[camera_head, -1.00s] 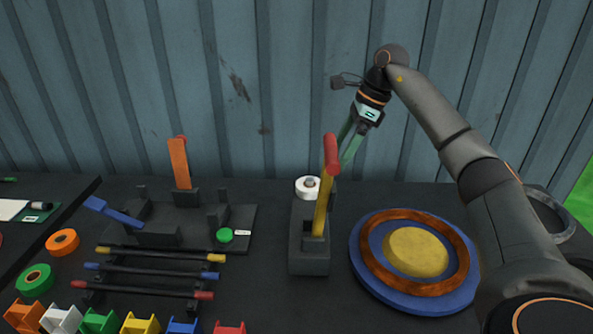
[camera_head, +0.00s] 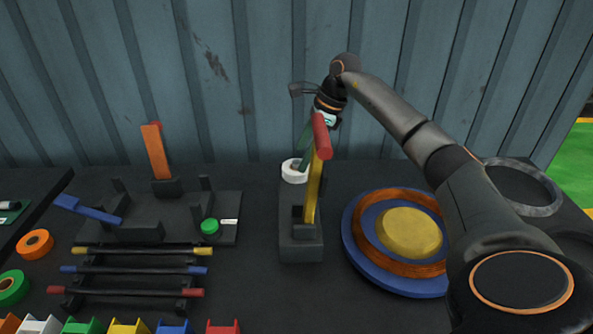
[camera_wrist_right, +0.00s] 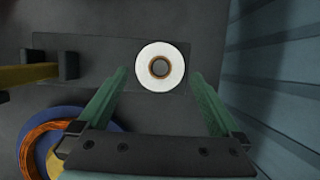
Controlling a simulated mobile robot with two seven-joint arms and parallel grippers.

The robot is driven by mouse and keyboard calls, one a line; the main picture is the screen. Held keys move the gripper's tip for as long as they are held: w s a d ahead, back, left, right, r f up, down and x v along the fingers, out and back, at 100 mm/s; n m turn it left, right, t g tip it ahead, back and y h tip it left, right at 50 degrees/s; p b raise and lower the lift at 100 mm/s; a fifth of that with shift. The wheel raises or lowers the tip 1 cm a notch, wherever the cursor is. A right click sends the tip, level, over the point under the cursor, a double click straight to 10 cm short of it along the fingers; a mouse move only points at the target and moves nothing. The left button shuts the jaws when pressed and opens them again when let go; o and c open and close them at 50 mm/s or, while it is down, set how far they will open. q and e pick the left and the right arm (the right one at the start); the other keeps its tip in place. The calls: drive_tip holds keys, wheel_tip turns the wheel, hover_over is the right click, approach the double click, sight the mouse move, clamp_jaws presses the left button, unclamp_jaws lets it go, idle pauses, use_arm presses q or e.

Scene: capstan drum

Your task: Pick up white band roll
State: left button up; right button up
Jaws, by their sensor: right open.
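The white band roll (camera_head: 294,171) lies flat on the back end of a dark stand (camera_head: 300,248). In the right wrist view the roll (camera_wrist_right: 160,67) is a white ring with a brown core, its hole facing the camera. My right gripper (camera_wrist_right: 160,82) is open, with green fingers on either side of the roll in that view. In the head view the right gripper (camera_head: 303,155) comes down over the roll, partly hidden behind the red-topped yellow lever (camera_head: 313,185). I cannot tell how far the fingertips are above the roll. My left gripper is not in view.
The upright yellow lever with its red handle (camera_head: 320,136) stands close in front of the roll. A blue, copper and yellow drum (camera_head: 410,232) is to the right. A black rack with coloured rods (camera_head: 140,269) is left. A corrugated wall (camera_head: 260,80) is behind.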

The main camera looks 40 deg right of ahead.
sight(299, 159)
drive_tip(key=x, duration=0.3)
drive_tip(key=shift+f, duration=0.3)
drive_tip(key=c, duration=1.2)
